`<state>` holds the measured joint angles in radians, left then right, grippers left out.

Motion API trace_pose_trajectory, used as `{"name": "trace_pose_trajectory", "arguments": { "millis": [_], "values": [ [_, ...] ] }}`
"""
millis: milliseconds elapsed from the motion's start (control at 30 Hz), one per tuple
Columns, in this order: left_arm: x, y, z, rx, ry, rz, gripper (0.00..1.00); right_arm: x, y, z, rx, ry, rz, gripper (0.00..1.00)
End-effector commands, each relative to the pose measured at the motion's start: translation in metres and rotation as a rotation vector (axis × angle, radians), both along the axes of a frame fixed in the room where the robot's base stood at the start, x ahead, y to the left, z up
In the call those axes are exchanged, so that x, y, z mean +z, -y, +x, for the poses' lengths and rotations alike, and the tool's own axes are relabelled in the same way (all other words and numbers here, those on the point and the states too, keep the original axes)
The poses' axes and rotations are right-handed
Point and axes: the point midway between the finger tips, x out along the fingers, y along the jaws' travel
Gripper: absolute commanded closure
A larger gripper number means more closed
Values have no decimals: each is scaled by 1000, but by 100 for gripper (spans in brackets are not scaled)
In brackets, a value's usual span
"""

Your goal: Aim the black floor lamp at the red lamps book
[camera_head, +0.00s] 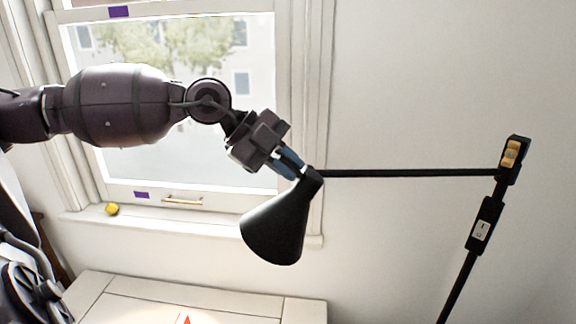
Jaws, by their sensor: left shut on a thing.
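The black floor lamp has a cone-shaped shade (277,228) that hangs tilted, its wide end facing down and slightly left. Its thin horizontal arm (410,173) runs right to a joint on the slanted pole (458,288). My left gripper (300,172) comes in from the upper left and is shut on the top of the lamp head, at the narrow end of the shade. A small red pointed shape (186,320) shows at the bottom edge on a pale surface; I cannot tell if it is the red lamps book. My right gripper is not in view.
A pale panelled surface (240,306) lies below the shade. A window (160,150) with a white sill stands behind my left arm. A small yellow object (112,209) sits on the sill. The wall on the right is bare.

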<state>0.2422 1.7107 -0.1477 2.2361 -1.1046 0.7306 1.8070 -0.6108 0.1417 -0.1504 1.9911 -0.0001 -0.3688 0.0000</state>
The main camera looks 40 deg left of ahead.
Motion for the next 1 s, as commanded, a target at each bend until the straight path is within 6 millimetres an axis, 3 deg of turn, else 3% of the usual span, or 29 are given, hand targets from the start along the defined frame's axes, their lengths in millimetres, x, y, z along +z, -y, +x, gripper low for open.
{"name": "trace_pose_trajectory", "arguments": {
  "millis": [33, 67, 200, 633, 1000],
  "values": [
    [-1, 0, 0, 0, -1, 1, 100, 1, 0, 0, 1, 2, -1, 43],
    [-1, 0, 0, 0, -1, 1, 82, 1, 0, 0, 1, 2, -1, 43],
    [-1, 0, 0, 0, -1, 0, 61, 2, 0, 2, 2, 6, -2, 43],
    [1, -2, -1, 1, -1, 0, 61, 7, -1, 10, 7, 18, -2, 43],
    [11, -13, -8, 4, -2, 1, 61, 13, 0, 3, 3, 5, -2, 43]
  ]
}}
